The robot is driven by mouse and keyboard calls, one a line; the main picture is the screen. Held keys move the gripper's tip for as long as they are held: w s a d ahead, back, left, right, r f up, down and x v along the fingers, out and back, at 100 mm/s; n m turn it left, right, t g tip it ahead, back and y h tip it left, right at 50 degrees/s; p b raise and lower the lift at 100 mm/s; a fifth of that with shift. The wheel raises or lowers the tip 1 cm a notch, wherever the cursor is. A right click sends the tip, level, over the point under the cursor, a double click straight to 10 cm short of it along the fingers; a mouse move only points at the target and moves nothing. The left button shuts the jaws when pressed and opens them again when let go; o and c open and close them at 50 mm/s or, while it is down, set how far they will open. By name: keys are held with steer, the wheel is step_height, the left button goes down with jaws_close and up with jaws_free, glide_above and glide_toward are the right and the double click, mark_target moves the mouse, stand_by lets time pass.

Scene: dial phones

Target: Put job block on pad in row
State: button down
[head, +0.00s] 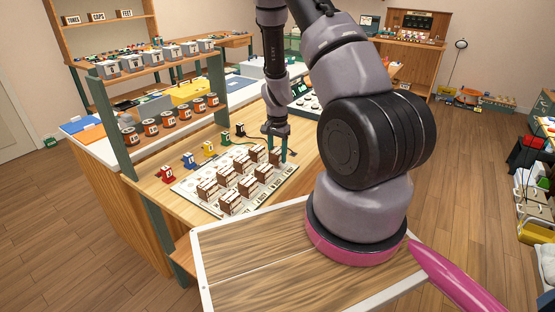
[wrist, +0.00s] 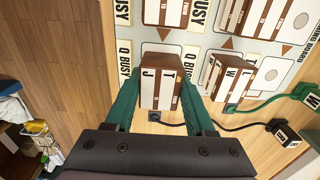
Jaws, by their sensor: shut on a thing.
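My gripper (head: 277,143) is above the far right corner of the white board (head: 284,178) in the head view. In the wrist view its green fingers (wrist: 160,104) are shut on a brown and white block marked J (wrist: 160,88). The block is at the board's near edge there, between a Q BUSY label (wrist: 125,60) and a block marked L W (wrist: 232,82). I cannot tell whether it touches the board. Several similar blocks (head: 231,202) stand in rows on the board, and another block (wrist: 167,12) stands beyond the held one. The block's underside is hidden.
Small coloured phones, including a red one (head: 167,174) and a yellow one (head: 208,149), line the board's far left side. In the wrist view a green phone (wrist: 306,95) and a black phone (wrist: 285,134) have cords near the board. A shelf post (head: 112,125) stands at left.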

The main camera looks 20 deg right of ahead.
steer(key=shift+f, duration=1)
steer(key=shift+c, duration=1.3)
jaws_free()
steer(key=shift+f, duration=0.15)
